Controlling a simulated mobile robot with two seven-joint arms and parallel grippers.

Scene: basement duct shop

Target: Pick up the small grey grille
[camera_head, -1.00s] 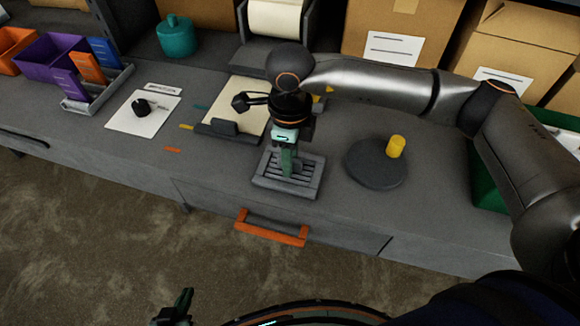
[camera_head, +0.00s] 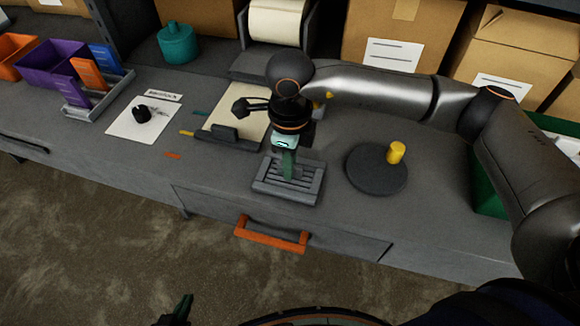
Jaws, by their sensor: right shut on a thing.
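The small grey grille (camera_head: 272,188) is a square slatted piece lying on the grey workbench, near its front edge. My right gripper (camera_head: 289,172) comes down on it from above and is shut on its middle. The fingers hide part of the slats. I cannot tell whether the grille is clear of the bench top. My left gripper (camera_head: 180,310) shows only in part at the bottom edge, away from the bench. Its opening cannot be made out.
A dark round disc (camera_head: 377,170) with a yellow knob (camera_head: 396,152) lies right of the grille. A clipboard (camera_head: 240,122) is behind it. An orange drawer handle (camera_head: 270,235) juts out below. Purple (camera_head: 48,62) and orange bins stand at the left, cardboard boxes (camera_head: 395,40) at the back.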

